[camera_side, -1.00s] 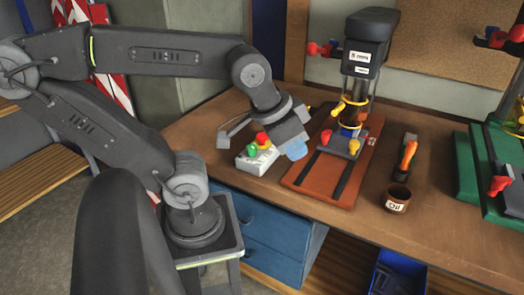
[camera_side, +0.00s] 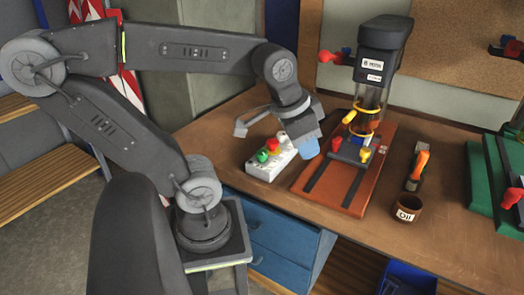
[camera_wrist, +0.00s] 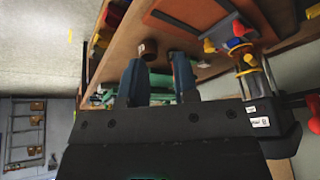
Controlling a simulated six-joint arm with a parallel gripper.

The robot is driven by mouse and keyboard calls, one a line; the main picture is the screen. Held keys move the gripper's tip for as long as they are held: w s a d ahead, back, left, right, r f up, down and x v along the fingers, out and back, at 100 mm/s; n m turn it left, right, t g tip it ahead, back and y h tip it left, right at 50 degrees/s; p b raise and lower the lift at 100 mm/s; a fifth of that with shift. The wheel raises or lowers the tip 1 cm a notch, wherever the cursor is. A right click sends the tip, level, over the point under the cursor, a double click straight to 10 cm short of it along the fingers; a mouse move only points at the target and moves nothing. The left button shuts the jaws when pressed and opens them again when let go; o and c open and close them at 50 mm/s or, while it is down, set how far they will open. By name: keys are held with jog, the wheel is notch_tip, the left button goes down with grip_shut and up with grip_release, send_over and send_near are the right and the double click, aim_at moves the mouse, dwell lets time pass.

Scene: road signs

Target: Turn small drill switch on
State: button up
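The small drill (camera_side: 383,50), dark with a white label, stands on a red-brown base plate (camera_side: 312,181) on the workbench. It also shows at the right of the wrist view (camera_wrist: 240,45). A white switch box (camera_side: 262,169) with green, red and white buttons sits left of the base plate. My gripper (camera_side: 308,148) is above and just right of the box, near the base plate's left edge; contact cannot be told. In the wrist view my gripper's two fingers (camera_wrist: 160,78) are apart with nothing between them. The switch box is not clearly visible there.
A brown oil cup (camera_side: 407,210) and an orange-handled tool (camera_side: 419,166) are right of the base plate. A green-based machine (camera_side: 486,180) stands farther right. Blue drawers (camera_side: 280,249) are under the bench. Bare bench top lies in front of the cup.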

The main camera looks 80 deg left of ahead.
aim_at(262, 152)
jog(key=o, duration=0.5)
jog(key=a+g, duration=0.1)
jog(key=a, duration=0.4)
jog(key=a+g, duration=0.1)
jog(key=a, duration=0.4)
jog(key=shift+a+f+g, duration=0.15)
jog(key=shift+a+g, duration=0.2)
jog(key=shift+g, duration=0.05)
jog(key=shift+c, duration=0.2)
jog(key=shift+o, duration=0.6)
jog(key=s+a+g, duration=0.1)
jog(key=s+a, duration=0.3)
jog(key=a, duration=0.5)
jog(key=shift+f+g+h, duration=0.3)
jog(key=shift+g+h, duration=0.1)
notch_tip(262, 152, down, 14)
jog(key=shift+r, duration=0.15)
jog(key=c, duration=0.9)
